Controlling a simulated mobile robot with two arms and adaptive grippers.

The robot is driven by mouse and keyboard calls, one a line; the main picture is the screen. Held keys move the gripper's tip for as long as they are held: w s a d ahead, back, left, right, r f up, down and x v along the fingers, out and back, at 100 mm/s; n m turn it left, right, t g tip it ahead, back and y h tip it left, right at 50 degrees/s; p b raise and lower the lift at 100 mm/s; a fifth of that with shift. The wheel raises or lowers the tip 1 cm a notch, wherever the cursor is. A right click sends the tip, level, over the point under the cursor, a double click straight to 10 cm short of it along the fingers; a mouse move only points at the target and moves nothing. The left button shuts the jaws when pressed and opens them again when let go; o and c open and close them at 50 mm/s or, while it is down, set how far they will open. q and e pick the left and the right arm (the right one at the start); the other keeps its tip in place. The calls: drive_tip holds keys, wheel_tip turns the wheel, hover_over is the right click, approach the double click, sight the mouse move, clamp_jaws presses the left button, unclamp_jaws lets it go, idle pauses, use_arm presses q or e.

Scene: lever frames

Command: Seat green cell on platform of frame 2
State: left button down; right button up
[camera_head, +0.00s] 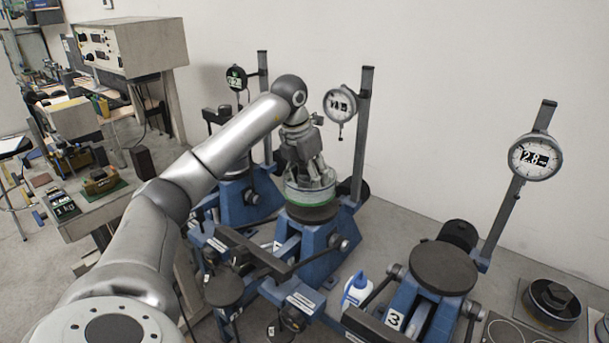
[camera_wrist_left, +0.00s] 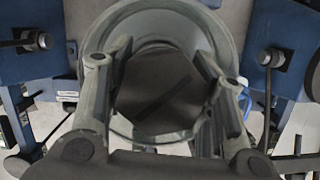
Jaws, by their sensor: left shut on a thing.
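The green cell (camera_head: 309,194) is a short round vessel with a pale rim and a greenish wall. My left gripper (camera_head: 312,178) points down and is shut on it. The cell is over the dark round platform (camera_head: 312,213) of the middle blue frame (camera_head: 318,242), which I take as frame 2. It looks upright and very close to the platform; I cannot tell whether they touch. In the left wrist view the cell's rim (camera_wrist_left: 165,12) surrounds the fingers of my left gripper (camera_wrist_left: 172,85), with a dark shape inside. My right gripper is not in view.
A frame labelled 3 (camera_head: 405,308), with a bare platform (camera_head: 443,267) and dial (camera_head: 535,157), stands at right. Another blue frame (camera_head: 250,198) stands behind my left arm. A dial (camera_head: 340,105) on a post rises beside the gripper.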

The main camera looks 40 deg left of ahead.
use_arm(q)
drive_tip(key=shift+w+r+p, duration=0.2)
drive_tip(key=shift+w+p, duration=0.1)
drive_tip(key=shift+w, duration=0.35)
drive_tip(key=shift+a+f+b, duration=0.1)
drive_tip(key=shift+f+b, duration=0.75)
drive_tip(key=shift+f, duration=0.95)
drive_tip(key=shift+f, duration=0.4)
drive_tip(key=c, duration=0.6)
unclamp_jaws()
drive_tip(key=shift+s, duration=0.1)
